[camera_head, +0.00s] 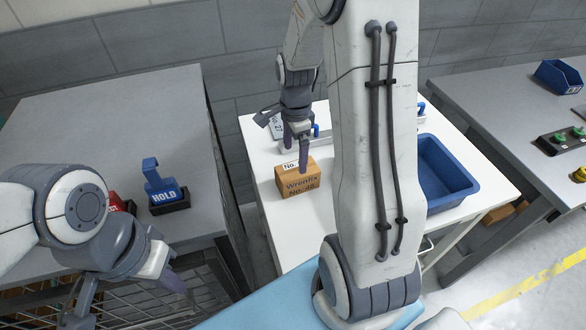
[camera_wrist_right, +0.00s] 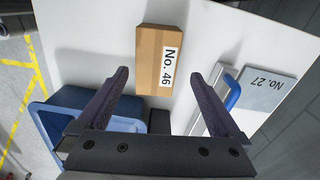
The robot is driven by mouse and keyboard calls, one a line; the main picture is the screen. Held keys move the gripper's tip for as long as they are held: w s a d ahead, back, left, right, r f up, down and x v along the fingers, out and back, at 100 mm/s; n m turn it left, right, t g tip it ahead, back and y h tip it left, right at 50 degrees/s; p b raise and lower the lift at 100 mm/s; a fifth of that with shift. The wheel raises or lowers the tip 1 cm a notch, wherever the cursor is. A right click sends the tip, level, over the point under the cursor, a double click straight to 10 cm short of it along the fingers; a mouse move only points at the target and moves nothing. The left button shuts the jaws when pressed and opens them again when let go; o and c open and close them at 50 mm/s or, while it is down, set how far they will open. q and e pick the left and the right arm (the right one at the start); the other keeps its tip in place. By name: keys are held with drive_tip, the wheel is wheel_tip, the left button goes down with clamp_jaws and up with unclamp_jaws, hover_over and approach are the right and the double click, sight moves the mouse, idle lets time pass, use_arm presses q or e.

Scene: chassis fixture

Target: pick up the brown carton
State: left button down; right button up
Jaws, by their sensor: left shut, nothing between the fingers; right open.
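The brown carton (camera_head: 298,182) stands upright on the white table, with "Wrentix No. 46" on its front. Its top, with a white "No. 46" label, faces the camera in the right wrist view (camera_wrist_right: 150,60). My right gripper (camera_head: 298,148) is open and points down just above the carton. In the right wrist view its fingers (camera_wrist_right: 158,73) are spread to either side of the carton's near end, with nothing gripped. I cannot tell the exact gap in height. My left gripper (camera_head: 125,295) is shut and empty at the lower left, far from the carton.
A blue bin (camera_head: 447,180) stands on the white table right of the carton. A grey plate labelled No. 27 (camera_wrist_right: 268,90) and a blue-handled fixture (camera_wrist_right: 233,93) lie on the carton's other side. A blue HOLD block (camera_head: 165,191) sits on the left grey table. My right arm hides part of the table.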

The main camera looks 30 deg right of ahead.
sight(297, 168)
drive_tip(key=f, duration=0.4)
drive_tip(key=shift+s+d+f, duration=0.15)
drive_tip(key=shift+d+f, duration=0.05)
drive_tip(key=shift+d, duration=0.05)
drive_tip(key=f+p, duration=0.1)
drive_tip(key=f, duration=0.3)
drive_tip(key=shift+s+f, duration=0.1)
drive_tip(key=shift+s, duration=0.1)
drive_tip(key=shift+f, duration=0.5)
drive_tip(key=shift+w, duration=0.1)
clamp_jaws()
